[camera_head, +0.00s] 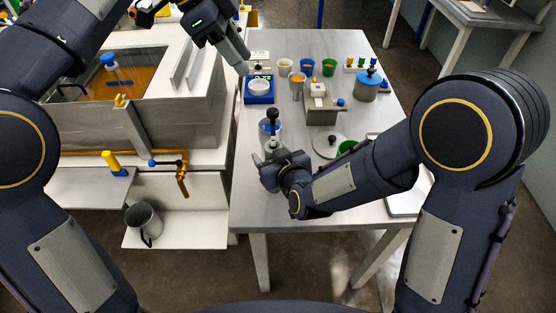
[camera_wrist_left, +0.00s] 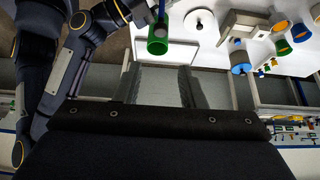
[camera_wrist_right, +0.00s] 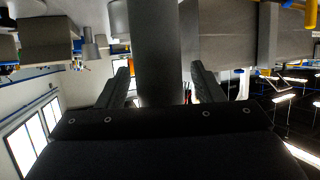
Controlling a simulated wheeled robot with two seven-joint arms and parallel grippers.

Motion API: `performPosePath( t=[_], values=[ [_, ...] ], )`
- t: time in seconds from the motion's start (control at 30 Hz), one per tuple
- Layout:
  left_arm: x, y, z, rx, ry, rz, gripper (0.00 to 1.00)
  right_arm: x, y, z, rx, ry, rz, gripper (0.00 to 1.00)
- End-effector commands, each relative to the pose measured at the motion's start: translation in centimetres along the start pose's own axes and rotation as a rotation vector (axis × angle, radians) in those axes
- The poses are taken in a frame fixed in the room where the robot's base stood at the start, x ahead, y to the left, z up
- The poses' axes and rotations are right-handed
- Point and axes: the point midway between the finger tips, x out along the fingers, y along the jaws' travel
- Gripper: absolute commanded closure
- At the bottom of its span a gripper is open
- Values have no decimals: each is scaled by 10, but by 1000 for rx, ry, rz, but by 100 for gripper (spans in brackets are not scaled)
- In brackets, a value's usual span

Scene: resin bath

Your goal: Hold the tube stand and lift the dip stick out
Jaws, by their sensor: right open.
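The tube stand (camera_head: 270,132), a bluish upright cylinder, stands near the left edge of the table. The dip stick's dark round knob (camera_head: 272,113) shows above it; the rest of the stick is hidden inside. My right gripper (camera_head: 262,158) is low at the near side of the stand. In the right wrist view a wide grey upright cylinder (camera_wrist_right: 155,50), seemingly the stand, lies between its open fingers (camera_wrist_right: 160,88). Contact cannot be told. My left gripper (camera_head: 243,62) is above the far left of the table, away from the stand. Its fingers (camera_wrist_left: 158,88) are apart and empty.
A blue scale (camera_head: 259,98) with a white dish is behind the stand. Several coloured cups, a grey block device (camera_head: 322,113) and a blue-lidded pot (camera_head: 367,88) are farther back and right. A round lid (camera_head: 329,146) lies right of the stand. A bath cabinet (camera_head: 180,120) borders the left.

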Motion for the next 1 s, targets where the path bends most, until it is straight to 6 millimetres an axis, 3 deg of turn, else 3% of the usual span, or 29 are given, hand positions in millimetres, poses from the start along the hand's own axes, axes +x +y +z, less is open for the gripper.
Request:
performPosePath(
  t=[0.4,0.77,0.87,1.0],
  values=[
    [0,0,0,0,0,0,64,10,0,0,1,-1,-1,39],
    [0,0,0,0,0,0,64,9,0,0,1,-1,-1,86],
    [0,0,0,-5,-2,-1,53,9,0,0,1,-1,-1,88],
    [7,3,-1,-91,-26,-18,53,9,0,0,1,-1,-1,88]
  ],
)
